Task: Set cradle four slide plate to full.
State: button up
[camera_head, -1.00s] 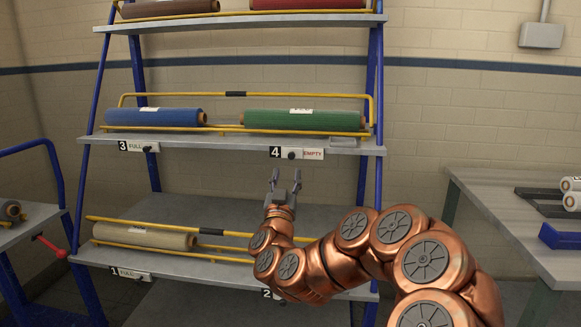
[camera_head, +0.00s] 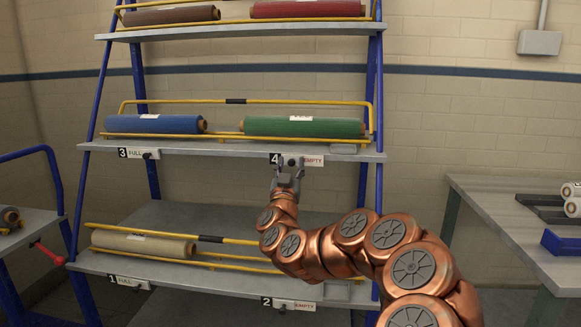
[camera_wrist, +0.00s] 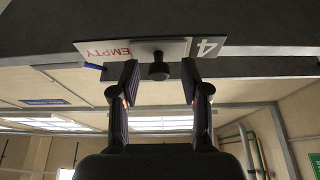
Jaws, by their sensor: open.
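The cradle four slide plate (camera_head: 313,161) is on the front edge of the middle shelf, beside the number 4, and reads EMPTY in red. It also shows upside down in the wrist view (camera_wrist: 110,50), with a dark round knob (camera_wrist: 158,68) on it. My gripper (camera_head: 288,176) is open just in front of and below the plate. In the wrist view, its two fingers (camera_wrist: 158,82) stand apart, one on each side of the knob, with nothing held; I cannot tell whether they touch it. A green roll (camera_head: 302,127) lies in cradle four above.
The cradle three plate (camera_head: 135,153) reads FULL, below a blue roll (camera_head: 155,124). On the lower shelf, plate one (camera_head: 125,281) reads FULL and plate two (camera_head: 297,305) reads EMPTY. A grey table (camera_head: 500,215) stands at the right and a blue-framed cart (camera_head: 40,222) at the left.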

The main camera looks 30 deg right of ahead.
jog(key=shift+d+r, duration=0.1)
grip_shut()
dwell(0.5)
